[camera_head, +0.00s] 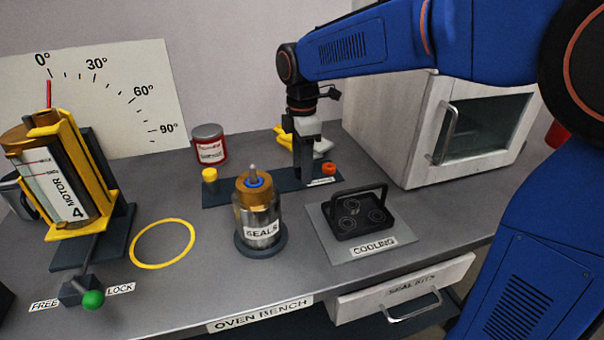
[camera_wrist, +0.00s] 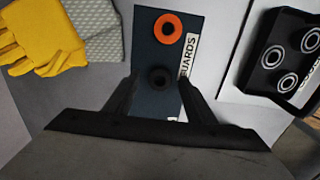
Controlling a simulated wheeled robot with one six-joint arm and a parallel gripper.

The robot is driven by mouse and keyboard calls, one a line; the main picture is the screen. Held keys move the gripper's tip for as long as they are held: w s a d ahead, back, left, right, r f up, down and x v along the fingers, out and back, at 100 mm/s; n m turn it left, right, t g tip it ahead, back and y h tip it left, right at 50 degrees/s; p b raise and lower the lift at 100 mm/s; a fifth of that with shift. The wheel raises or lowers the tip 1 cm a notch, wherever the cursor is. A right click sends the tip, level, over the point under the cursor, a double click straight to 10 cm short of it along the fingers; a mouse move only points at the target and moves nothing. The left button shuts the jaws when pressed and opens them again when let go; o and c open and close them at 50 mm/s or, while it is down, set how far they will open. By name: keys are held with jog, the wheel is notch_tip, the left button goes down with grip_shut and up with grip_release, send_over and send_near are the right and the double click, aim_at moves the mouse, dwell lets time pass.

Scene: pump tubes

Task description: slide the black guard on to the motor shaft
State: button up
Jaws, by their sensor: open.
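The black guard (camera_wrist: 160,77) is a small dark ring on the blue guards board (camera_wrist: 147,48). In the wrist view it lies between my open fingertips (camera_wrist: 159,84), not visibly gripped. In the head view my gripper (camera_head: 305,165) points down over the right part of the board and hides the black guard. The motor (camera_head: 62,190) has a brass end and a white label, and stands slightly tilted in a yellow cradle (camera_head: 95,165) at the left. Its red pointer (camera_head: 48,94) is near 0° on the dial. I cannot make out the motor shaft.
An orange guard (camera_wrist: 167,28) and a yellow guard (camera_head: 209,175) sit on the board. A green-knobbed lever (camera_head: 92,299) sits between FREE and LOCK. Yellow gloves (camera_wrist: 42,38) lie behind.

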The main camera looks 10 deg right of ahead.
jog(key=c, duration=1.1)
jog(key=shift+r, duration=0.1)
